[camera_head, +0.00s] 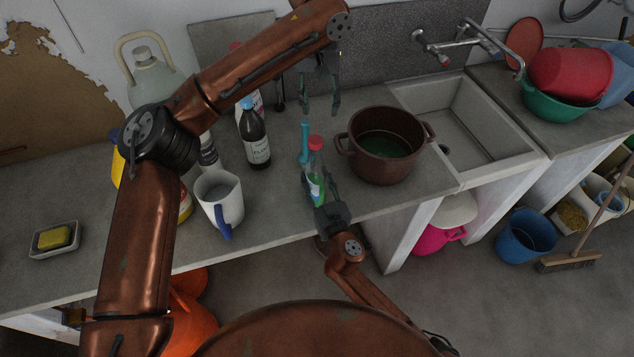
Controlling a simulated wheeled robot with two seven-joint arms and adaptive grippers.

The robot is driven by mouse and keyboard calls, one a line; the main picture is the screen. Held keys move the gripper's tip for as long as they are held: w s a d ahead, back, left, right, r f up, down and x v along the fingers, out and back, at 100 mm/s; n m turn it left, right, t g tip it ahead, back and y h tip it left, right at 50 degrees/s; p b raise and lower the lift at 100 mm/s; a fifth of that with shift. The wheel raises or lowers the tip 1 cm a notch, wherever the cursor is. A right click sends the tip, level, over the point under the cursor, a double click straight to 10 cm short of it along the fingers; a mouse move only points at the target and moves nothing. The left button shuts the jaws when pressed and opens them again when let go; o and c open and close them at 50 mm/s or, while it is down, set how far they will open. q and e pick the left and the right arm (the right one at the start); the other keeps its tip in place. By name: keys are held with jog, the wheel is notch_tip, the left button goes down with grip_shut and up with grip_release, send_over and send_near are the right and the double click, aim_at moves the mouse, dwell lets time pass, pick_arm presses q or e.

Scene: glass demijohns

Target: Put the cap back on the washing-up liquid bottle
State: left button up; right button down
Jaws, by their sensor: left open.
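The washing-up liquid bottle (315,168), clear with green liquid in it, stands upright near the front of the counter, left of the brown pot. A red cap (316,142) is at its top; I cannot tell whether it is fully seated. My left gripper (320,110) is open and empty above the cap, its fingers pointing down. My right gripper (323,190) comes from the front and is at the lower part of the bottle; it looks shut on it, with one finger partly hidden.
The brown pot (372,172) with green liquid stands close to the bottle's right. A dark bottle (254,140) and a white jug (215,190) stand further left. A sink (490,160) lies to the right.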

aim_at(316, 139)
pick_arm(q)
jog(key=shift+s+a+f+n+g+y, duration=0.1)
jog(key=shift+s+a+n+g, duration=0.05)
jog(key=shift+s, duration=0.3)
jog(key=shift+s+a+f+n+g+y, duration=0.1)
jog(key=shift+s+a+f+g, duration=0.1)
jog(key=shift+s, duration=0.25)
jog(key=shift+s+a+f+n+g+y, duration=0.1)
jog(key=shift+s+a+n+g, duration=0.05)
jog(key=shift+s, duration=0.3)
jog(key=shift+w+f, duration=0.1)
jog(key=shift+f, duration=3.85)
